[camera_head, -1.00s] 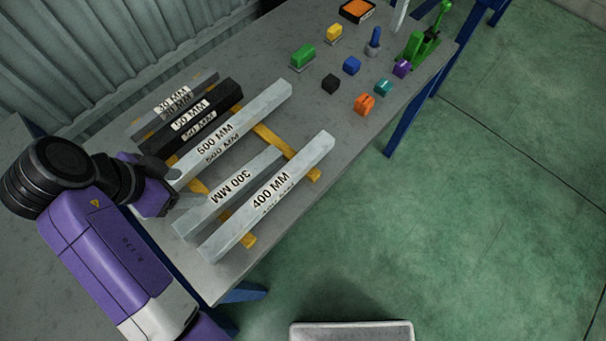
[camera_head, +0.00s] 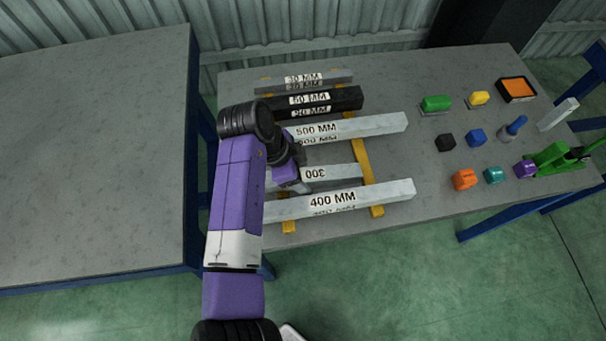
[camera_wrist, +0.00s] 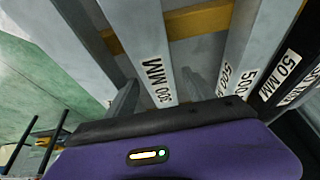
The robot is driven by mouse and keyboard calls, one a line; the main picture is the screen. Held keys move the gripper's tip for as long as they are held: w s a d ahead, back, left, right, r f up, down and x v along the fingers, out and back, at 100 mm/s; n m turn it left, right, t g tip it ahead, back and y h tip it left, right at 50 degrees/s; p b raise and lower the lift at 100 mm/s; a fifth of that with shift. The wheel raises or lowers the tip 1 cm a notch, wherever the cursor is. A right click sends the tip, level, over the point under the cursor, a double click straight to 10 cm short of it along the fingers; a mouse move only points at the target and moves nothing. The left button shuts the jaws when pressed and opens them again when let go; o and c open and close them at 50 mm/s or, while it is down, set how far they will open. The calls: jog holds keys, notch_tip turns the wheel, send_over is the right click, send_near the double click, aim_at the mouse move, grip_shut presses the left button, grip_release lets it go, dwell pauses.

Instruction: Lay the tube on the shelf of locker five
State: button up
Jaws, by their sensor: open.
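Several labelled square tubes lie side by side on a grey table: a light 400 MM tube (camera_head: 390,194), a shorter 300 MM tube (camera_head: 345,177), a light 500 MM tube (camera_head: 385,123), a black 50 MM tube (camera_head: 347,98) and a grey 30 MM tube (camera_head: 338,76). Which tube is meant cannot be told. My gripper (camera_head: 298,180) is open at the 300 MM tube, and my arm hides that tube's left part. In the wrist view, the fingers of my gripper (camera_wrist: 158,92) stand on either side of the 300 MM tube (camera_wrist: 152,55). No locker is identifiable.
Yellow strips (camera_head: 374,200) lie under the tubes. Small coloured blocks, an orange-topped tray (camera_head: 516,88) and a green clamp-like device (camera_head: 556,158) occupy the table's right side. A bare grey table (camera_head: 90,150) stands at left, with a gap between the tables.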

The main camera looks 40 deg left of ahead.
jog(key=shift+f, duration=0.25)
grip_shut()
jog(key=shift+w+r, duration=0.1)
dwell(1.2)
